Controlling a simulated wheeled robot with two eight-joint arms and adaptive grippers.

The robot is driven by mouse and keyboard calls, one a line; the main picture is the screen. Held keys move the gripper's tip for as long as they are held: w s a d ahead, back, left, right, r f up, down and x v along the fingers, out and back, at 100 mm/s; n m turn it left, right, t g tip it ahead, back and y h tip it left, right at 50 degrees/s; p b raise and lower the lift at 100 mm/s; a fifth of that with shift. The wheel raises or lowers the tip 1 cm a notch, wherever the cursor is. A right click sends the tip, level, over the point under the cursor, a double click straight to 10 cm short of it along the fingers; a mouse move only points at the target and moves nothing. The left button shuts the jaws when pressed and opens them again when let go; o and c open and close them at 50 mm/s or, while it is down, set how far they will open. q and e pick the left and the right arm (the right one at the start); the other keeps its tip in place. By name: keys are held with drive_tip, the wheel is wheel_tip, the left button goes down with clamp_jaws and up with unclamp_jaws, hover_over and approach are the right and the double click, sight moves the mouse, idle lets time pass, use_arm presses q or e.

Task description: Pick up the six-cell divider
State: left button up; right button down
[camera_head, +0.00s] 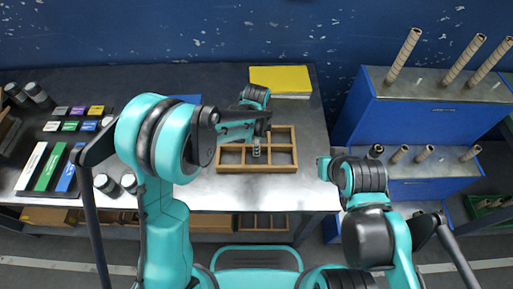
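The six-cell divider (257,169) is a brown wooden tray with crossing partitions. It lies flat on the grey metal table, right of centre in the head view. My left arm reaches in from the left and hides part of its upper left. My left gripper (256,150) points down over the middle of the divider, near a partition. Its fingertips are too small to show whether they are open or touch the wood. My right arm is folded to the right of the table. Its gripper cannot be made out clearly.
A yellow stack (280,80) lies behind the divider. Coloured blocks (50,168) and dark jars sit at the table's left. A blue cabinet (425,120) with upright rolls (404,55) stands at the right. Another wooden divided tray (263,222) shows below the table edge.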

use_arm(q)
clamp_jaws()
